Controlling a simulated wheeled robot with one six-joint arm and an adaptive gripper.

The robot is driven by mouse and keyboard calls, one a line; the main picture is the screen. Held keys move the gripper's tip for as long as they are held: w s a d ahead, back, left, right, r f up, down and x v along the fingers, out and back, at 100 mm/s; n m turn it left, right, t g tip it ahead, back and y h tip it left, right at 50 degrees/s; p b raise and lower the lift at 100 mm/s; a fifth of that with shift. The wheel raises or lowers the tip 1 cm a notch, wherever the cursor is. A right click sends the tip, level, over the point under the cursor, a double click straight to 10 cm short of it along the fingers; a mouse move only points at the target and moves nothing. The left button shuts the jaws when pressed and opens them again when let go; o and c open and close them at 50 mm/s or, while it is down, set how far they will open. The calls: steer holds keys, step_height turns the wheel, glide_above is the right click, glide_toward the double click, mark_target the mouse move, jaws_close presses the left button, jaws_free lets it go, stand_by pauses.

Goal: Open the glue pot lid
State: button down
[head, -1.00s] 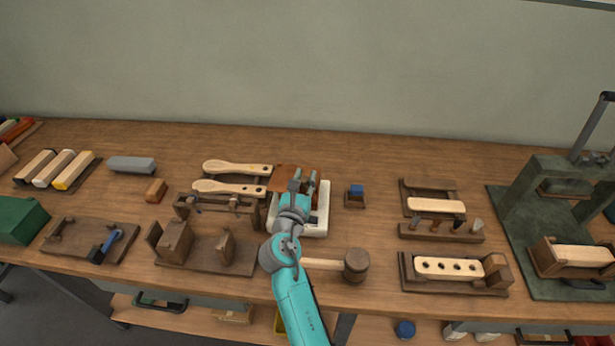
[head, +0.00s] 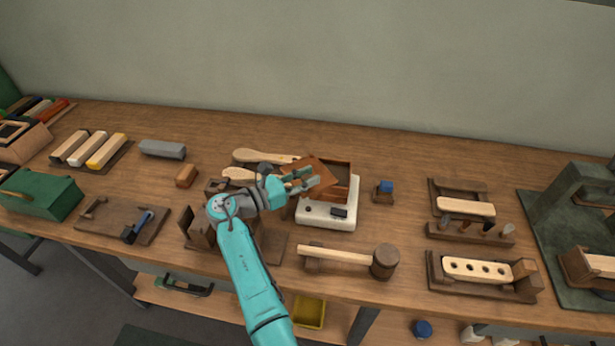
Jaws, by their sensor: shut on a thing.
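The glue pot is a brown box (head: 341,188) on a white base (head: 333,214), in the middle of the bench in the head view. Its brown lid (head: 322,169) stands off to the left side of the box, tilted, and the dark inside of the box shows to the right of it. My gripper (head: 312,179) reaches in from the left with its fingers at the lid, and it is shut on the lid. The fingers hide part of the lid, and I cannot see clearly how its lower edge meets the box.
Wooden brush handles (head: 266,157) lie behind and left of the pot. A mallet (head: 340,257) lies in front of it. A small blue-topped block (head: 385,188) stands to the right. The bench is bare toward the back right.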

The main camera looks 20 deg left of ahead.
steer(key=shift+a+m+g+h, duration=0.3)
steer(key=shift+s, duration=0.1)
steer(key=c, duration=0.9)
jaws_free()
steer(key=v, duration=1.2)
steer(key=shift+a, duration=0.1)
